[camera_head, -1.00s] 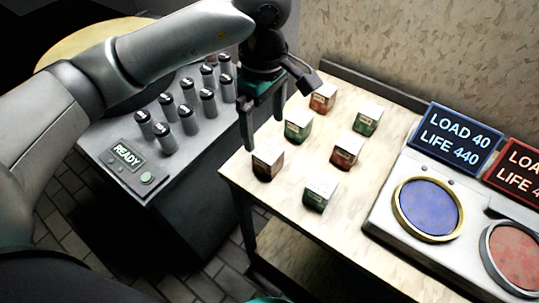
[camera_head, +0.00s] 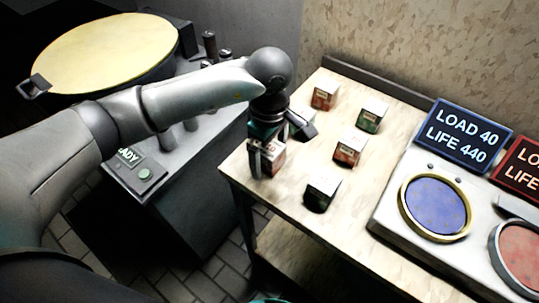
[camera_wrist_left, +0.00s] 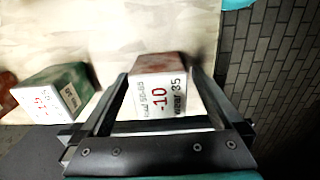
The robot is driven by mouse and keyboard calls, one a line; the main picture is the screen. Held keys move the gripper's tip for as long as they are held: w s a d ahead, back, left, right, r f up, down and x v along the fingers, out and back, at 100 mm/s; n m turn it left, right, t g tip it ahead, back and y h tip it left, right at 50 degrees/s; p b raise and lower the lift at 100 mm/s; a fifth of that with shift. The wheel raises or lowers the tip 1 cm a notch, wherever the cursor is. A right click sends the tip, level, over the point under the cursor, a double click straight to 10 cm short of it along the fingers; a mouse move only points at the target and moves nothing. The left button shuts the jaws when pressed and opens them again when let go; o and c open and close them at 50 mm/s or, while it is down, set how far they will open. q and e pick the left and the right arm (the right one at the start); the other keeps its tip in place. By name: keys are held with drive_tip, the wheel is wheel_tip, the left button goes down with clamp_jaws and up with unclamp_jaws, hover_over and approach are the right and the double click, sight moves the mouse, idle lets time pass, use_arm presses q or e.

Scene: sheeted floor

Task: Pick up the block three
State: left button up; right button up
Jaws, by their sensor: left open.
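Several small blocks with white printed faces and red or green sides sit on the pale table (camera_head: 305,215). My left gripper (camera_head: 264,170) points down over the table's near left corner, open. Its fingers stand on either side of a red-sided block (camera_head: 277,157). In the left wrist view this block (camera_wrist_left: 164,93) lies between the open fingers, its white face reading "-10" and "wear 35". A green-sided block (camera_wrist_left: 52,100) is just left of the fingers. No block is visibly marked three. My right gripper is not in view.
Other blocks are a back red one (camera_head: 324,95), a back green one (camera_head: 371,116), a middle red one (camera_head: 349,149) and a dark front one (camera_head: 321,192). A panel with a blue round pad (camera_head: 433,207) and a load sign (camera_head: 458,138) stands right.

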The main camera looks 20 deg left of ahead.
use_arm(q)
clamp_jaws()
idle(0.8)
